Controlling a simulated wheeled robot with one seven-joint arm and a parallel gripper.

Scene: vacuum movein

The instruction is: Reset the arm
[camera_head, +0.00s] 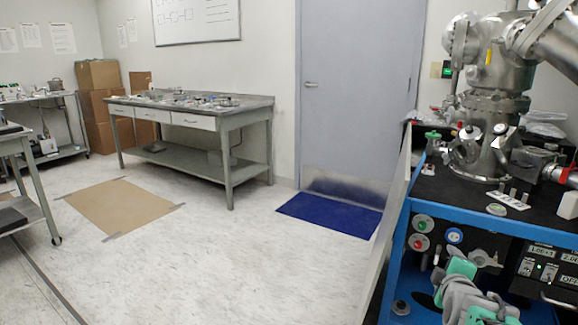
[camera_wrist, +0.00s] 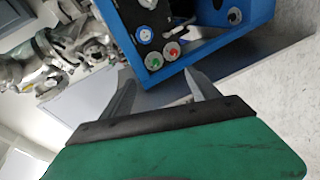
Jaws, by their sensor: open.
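My gripper (camera_wrist: 158,88) shows in the wrist view with its two grey fingers well apart and nothing between them. The wrist view is tilted, and the fingers point toward the blue cart (camera_wrist: 178,80). In the head view, grey and teal parts of my arm show at the lower right, in front of the blue cart (camera_head: 396,262). The fingertips cannot be made out clearly there. No touch between the fingers and the cart can be seen.
A steel vacuum chamber (camera_head: 485,135) stands on the cart. A control panel (camera_head: 545,265) and round red and green knobs (camera_head: 420,242) are on the cart's front. A workbench (camera_head: 222,122) stands by the back wall. A blue mat (camera_head: 328,214) lies before the door (camera_head: 352,90).

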